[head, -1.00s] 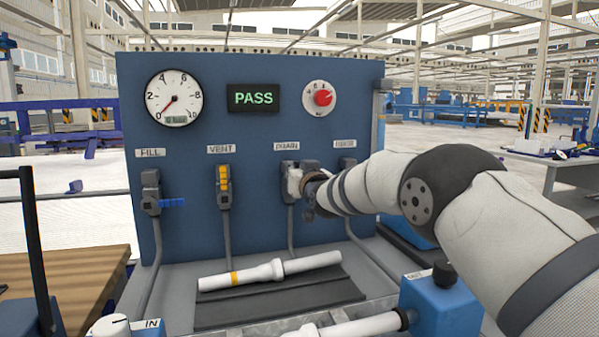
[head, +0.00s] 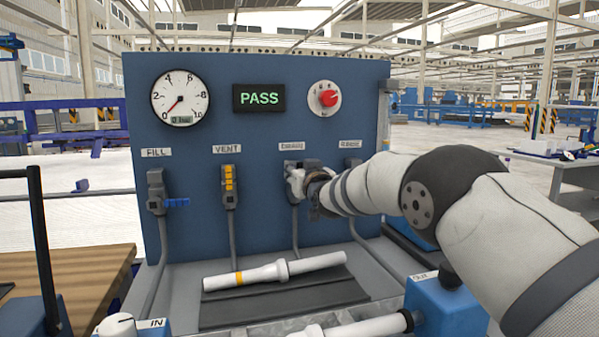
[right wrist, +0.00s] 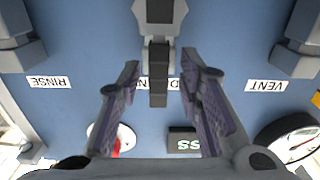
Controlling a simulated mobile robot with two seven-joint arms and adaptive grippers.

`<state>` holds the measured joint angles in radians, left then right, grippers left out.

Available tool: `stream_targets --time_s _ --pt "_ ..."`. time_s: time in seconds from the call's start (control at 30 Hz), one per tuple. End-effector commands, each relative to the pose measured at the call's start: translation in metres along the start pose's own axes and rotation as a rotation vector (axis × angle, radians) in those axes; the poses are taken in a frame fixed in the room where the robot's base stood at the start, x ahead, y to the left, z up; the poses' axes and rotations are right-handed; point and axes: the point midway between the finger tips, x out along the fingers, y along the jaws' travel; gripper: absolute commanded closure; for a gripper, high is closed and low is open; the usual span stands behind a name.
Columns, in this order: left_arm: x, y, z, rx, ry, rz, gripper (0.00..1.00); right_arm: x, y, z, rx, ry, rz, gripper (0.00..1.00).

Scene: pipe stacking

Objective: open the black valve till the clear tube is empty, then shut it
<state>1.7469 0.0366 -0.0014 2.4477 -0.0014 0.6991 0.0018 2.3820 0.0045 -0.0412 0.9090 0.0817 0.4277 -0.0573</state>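The black valve handle (right wrist: 158,85) is under the DRAIN label, on a grey valve body (right wrist: 160,12). In the upside-down right wrist view it lies along the fingers' direction. My right gripper (right wrist: 160,72) is open, with one finger on each side of the handle and visible gaps to both. In the head view, my right gripper (head: 308,186) is at the drain valve and largely hides it. I cannot make out a clear tube in either view. My left gripper is not in view.
The blue panel (head: 265,125) carries a gauge (head: 180,97) near zero, a PASS display (head: 259,97) and a red knob (head: 329,98). FILL has a blue handle (head: 177,202), VENT a yellow one (head: 229,180). A white pipe (head: 275,271) lies on a dark mat (head: 290,300).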

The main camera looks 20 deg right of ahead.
Motion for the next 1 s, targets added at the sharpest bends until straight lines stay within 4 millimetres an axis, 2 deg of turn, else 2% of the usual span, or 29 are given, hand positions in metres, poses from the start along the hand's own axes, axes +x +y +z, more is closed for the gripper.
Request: stream_targets --time_s 0.17,0.27,0.7,0.83,1.0 --pt "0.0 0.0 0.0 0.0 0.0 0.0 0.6 -0.003 0.0 0.001 0.001 -0.003 0.0 0.68" --pt "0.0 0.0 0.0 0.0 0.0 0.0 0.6 -0.014 0.0 0.001 0.002 -0.003 0.001 0.68" --pt "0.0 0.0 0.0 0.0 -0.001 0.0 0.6 -0.105 0.0 -0.001 0.0 0.0 -0.001 0.68" --pt "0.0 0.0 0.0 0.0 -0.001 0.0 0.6 -0.117 0.0 -0.001 0.0 0.001 -0.001 0.68" --pt "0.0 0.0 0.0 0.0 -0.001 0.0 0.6 -0.12 0.0 0.0 0.0 0.0 -0.001 0.68"
